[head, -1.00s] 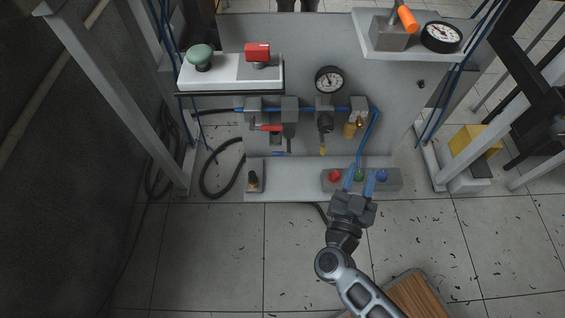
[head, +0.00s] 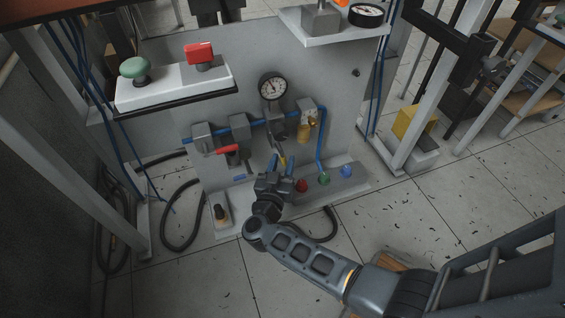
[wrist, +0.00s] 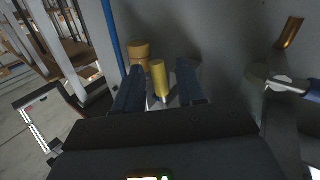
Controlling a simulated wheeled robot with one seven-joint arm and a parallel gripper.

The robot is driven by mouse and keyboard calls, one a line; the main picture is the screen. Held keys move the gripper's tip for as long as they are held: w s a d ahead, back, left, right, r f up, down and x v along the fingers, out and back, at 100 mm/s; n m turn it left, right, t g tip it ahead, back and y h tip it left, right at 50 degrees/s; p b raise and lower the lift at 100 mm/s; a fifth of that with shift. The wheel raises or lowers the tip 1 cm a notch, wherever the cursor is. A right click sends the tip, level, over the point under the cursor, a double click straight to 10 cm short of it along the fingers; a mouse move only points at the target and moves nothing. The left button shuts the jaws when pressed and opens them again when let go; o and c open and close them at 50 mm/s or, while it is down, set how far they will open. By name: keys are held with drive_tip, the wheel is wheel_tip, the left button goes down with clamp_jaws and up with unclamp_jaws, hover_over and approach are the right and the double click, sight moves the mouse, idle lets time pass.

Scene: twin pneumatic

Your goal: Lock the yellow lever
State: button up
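The yellow lever (head: 283,159) hangs below a grey valve block (head: 277,128) on the panel, under the round gauge. In the wrist view a yellow cylinder, which looks like this lever (wrist: 159,77), stands between my two fingers. My gripper (head: 282,165) is open at the lever, with one blue finger on each side. In the wrist view gaps show between the lever and the fingers of my gripper (wrist: 159,88), so it is not clamped. The lever's lower end is partly hidden by my gripper.
A red-handled valve (head: 228,149) sits to the left and a brass fitting (head: 306,131) close to the right. Red (head: 302,185), green (head: 323,179) and blue (head: 346,171) buttons are below right. Blue tubing (head: 320,140) runs near the gripper.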

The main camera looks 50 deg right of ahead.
drive_tip(key=shift+w+d, duration=0.2)
drive_tip(key=shift+d, duration=0.35)
clamp_jaws()
